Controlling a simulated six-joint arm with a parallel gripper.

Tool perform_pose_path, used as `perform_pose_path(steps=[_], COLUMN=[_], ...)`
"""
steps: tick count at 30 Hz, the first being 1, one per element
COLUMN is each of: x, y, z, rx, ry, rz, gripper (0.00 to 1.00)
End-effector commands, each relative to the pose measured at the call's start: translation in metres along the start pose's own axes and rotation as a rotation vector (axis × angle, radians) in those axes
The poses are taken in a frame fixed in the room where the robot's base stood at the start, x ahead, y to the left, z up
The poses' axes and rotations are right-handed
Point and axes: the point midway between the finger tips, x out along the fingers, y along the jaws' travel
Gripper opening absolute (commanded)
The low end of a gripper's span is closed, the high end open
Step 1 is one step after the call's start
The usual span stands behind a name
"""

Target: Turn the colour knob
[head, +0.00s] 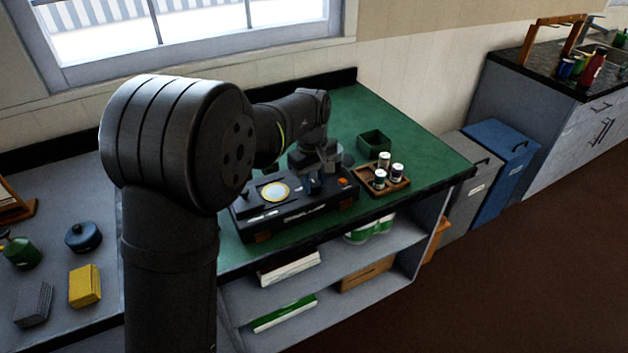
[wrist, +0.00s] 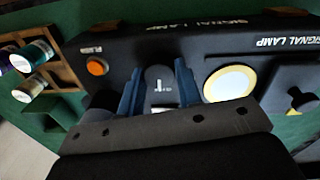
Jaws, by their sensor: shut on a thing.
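The signal lamp (head: 296,215) is a black box on the green bench top, with a round pale lens (head: 275,191) ringed in yellow. In the wrist view the lens (wrist: 229,83) is right of my gripper. My gripper (wrist: 158,92) points down at the box, its two blue fingers on either side of a dark grey knob (wrist: 159,73) with a white mark. It is shut on this knob. The small lettering on the knob is too blurred to read. In the head view my gripper (head: 316,187) hides the knob.
An orange FLASH button (wrist: 97,67) is left of the knob. A wooden tray (head: 398,186) with several small cans stands right of the lamp, and a green open box (head: 374,143) stands behind. A wall and window rise at the back.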

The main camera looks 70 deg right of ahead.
Motion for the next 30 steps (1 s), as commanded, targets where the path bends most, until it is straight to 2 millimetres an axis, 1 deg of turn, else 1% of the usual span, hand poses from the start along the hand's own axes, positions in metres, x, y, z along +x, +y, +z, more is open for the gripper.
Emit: perform_pose_path(steps=[8,21,30], x=[-0.0004,-0.0003,-0.0006], y=[0.0,0.0002,0.0004], z=[-0.0002,-0.0006,-0.0008], rx=[0.169,0.556,0.742], ry=[-0.009,-0.025,-0.033], rz=[0.0,0.0,0.0], gripper=[0.09,0.09,0.09])
